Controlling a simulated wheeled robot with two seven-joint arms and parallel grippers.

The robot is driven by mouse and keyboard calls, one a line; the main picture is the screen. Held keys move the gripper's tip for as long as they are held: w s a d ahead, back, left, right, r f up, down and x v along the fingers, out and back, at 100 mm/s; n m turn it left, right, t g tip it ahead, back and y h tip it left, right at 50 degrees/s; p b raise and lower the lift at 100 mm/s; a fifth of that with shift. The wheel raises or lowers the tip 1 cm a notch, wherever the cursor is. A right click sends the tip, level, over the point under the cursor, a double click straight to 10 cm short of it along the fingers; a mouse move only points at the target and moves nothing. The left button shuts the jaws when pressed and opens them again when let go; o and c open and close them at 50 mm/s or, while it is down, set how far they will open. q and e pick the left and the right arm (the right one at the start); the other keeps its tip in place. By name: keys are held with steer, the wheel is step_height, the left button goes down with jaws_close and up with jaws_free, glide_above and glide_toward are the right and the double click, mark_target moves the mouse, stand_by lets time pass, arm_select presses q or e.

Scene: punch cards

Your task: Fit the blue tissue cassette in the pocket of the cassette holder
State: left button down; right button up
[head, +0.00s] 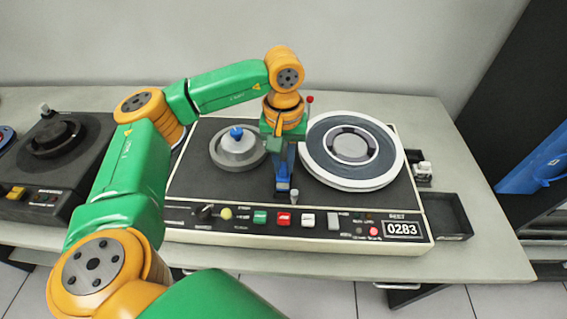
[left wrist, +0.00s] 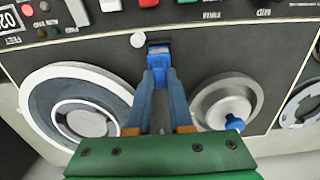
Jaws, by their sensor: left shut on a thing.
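My left gripper (head: 283,178) points down over the middle of the dark machine deck, between the two reels. In the left wrist view its two blue-grey fingers (left wrist: 161,82) close on a small blue block, which I take for the blue tissue cassette (left wrist: 158,52). The block's blue also shows at the fingertips in the head view (head: 282,187). The fingers hide part of it, and I cannot tell whether it touches the deck. I cannot make out a cassette holder or its pocket for certain. My right gripper is not in view.
A large white-rimmed reel (head: 318,166) lies to the right of the gripper. A smaller grey reel (head: 228,155) with a blue knob (head: 236,133) lies to the left. A short pale peg (head: 294,196) stands close by the fingertips. Buttons line the machine's front edge.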

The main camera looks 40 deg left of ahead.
mark_target(283, 166)
arm_select(q)
steer(key=shift+r+p, duration=1.2)
steer(key=shift+r, duration=0.65)
